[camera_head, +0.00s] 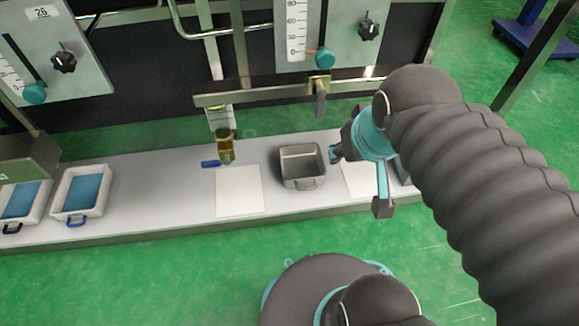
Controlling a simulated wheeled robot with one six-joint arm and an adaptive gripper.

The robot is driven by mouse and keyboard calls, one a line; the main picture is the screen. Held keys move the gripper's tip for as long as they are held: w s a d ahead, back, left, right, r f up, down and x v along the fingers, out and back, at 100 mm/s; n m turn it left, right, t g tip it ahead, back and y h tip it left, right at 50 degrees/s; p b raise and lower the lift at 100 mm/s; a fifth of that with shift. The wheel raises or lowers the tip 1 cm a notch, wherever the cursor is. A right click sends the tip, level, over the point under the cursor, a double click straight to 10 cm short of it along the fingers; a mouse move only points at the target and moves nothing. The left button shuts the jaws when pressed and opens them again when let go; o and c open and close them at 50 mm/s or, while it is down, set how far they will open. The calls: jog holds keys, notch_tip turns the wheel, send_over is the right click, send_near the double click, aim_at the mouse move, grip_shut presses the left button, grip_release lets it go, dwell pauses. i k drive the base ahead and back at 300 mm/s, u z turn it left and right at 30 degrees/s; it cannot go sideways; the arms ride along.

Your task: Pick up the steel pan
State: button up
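Part of another grey item (403,174) shows behind my arm, mostly hidden.
The bench (140,200) has white sheets (238,192), a brass fitting with a blue handle (225,146), and white trays with blue contents (83,191) at left. A metal rail with a hanging lever (320,100) is above and behind the pan. Green floor lies in front.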

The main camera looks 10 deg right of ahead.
aim_at(302, 165)
jog(key=i, duration=0.4)
jog(key=z, duration=2.45)
jog(key=k, duration=1.85)
jog(key=u, duration=2.3)
jog(key=i, duration=0.5)
